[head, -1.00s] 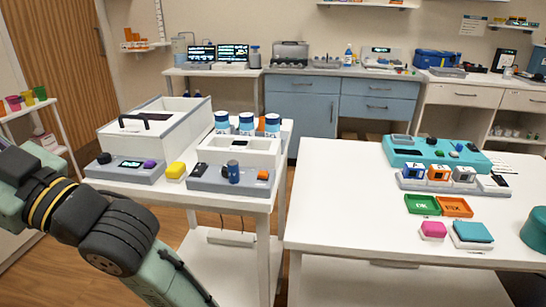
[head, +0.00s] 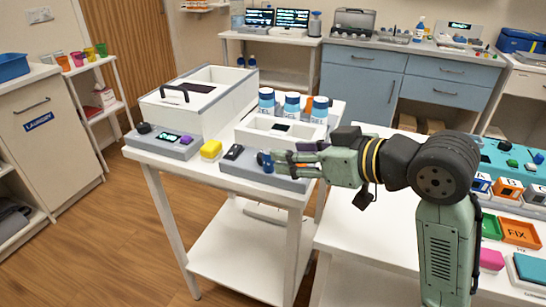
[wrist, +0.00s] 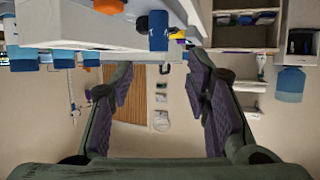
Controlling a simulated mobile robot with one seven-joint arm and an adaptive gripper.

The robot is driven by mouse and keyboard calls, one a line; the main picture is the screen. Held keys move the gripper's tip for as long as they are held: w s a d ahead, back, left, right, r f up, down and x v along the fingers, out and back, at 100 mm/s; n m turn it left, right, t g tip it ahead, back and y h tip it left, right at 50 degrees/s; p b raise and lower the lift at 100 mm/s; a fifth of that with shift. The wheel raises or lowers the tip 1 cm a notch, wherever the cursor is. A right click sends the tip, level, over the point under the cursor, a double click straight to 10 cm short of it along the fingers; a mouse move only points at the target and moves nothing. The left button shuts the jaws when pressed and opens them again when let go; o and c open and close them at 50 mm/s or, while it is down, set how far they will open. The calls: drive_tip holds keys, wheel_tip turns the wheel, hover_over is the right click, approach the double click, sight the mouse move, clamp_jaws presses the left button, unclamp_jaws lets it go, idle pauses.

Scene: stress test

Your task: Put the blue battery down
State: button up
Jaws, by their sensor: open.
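The blue battery (head: 265,161) is a small upright cylinder on the grey base (head: 243,171) at the front of the white cart. It also shows in the inverted wrist view (wrist: 158,31), at the top between the lines of my two fingers. My gripper (head: 289,163) reaches in from the right, level with the battery, its fingertips close to it. In the wrist view my gripper (wrist: 160,75) is open, with a wide gap and nothing held between the pads. Contact with the battery is not visible.
A yellow block (head: 211,149) and a black block (head: 233,152) are left of the battery. Several blue-and-white bottles (head: 291,105) stand behind it. A large white box (head: 198,98) fills the cart's back left. An orange tray (head: 520,233) is on the right table.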

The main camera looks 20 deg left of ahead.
sight(269, 161)
drive_tip(key=p+x, duration=0.1)
drive_tip(key=x, duration=0.5)
drive_tip(key=shift+w+a+f, duration=0.1)
drive_tip(key=shift+w+a, duration=0.05)
drive_tip(key=shift+w, duration=0.05)
clamp_jaws()
idle(0.4)
